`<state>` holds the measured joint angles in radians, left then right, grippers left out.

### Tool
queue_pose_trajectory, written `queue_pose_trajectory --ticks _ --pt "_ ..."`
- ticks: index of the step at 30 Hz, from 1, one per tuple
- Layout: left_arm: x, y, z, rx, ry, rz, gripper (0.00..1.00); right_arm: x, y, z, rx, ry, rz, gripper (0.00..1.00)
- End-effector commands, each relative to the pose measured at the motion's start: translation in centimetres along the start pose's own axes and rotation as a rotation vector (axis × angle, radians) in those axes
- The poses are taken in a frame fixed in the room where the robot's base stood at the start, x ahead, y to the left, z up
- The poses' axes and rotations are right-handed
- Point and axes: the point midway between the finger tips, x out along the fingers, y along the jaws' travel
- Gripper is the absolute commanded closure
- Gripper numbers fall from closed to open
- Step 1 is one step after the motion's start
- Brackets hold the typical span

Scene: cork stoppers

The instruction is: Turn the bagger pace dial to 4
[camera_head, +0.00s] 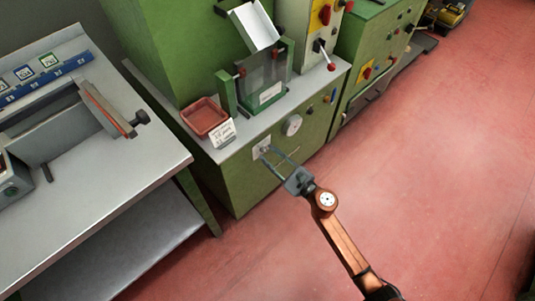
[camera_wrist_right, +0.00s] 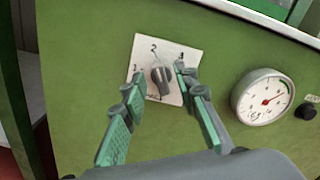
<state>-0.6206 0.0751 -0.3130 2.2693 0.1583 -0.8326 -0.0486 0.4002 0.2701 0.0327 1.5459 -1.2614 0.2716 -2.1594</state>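The bagger pace dial (camera_wrist_right: 161,80) is a dark knob on a white plate (camera_wrist_right: 150,52) fixed to the green machine front. The plate carries numbers around the knob: 1 at left, 2 at top and one at right that I cannot read surely. The knob's pointer seems to face up, towards the 2. My right gripper (camera_wrist_right: 163,98) is open, its green-padded fingers on either side of the knob and nothing between them at the near end. In the head view the right gripper (camera_head: 267,158) reaches the plate (camera_head: 261,148). Whether a finger touches the knob, I cannot tell. My left gripper is out of view.
A round white gauge (camera_wrist_right: 264,97) with a red needle sits right of the plate, with a black knob (camera_wrist_right: 306,111) beyond. On the ledge above stand a red-brown tray (camera_head: 205,118) and a small card (camera_head: 222,134). A grey table (camera_head: 90,170) is at left; red floor (camera_head: 440,170) is free at right.

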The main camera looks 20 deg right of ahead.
Motion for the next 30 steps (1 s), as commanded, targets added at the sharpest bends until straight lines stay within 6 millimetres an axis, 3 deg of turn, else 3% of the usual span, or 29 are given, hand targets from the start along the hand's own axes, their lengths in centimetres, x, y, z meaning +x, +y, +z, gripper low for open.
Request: queue_pose_trajectory --ticks 11,22,30 --pt "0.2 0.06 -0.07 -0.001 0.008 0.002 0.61 0.61 -0.01 0.0 0.0 0.0 0.0 0.73" --pt "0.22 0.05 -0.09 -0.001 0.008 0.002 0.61 0.57 -0.02 -0.03 0.001 0.001 0.0 0.99" --pt "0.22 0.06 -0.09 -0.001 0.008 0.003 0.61 0.56 -0.02 -0.04 0.001 0.001 0.0 1.0"
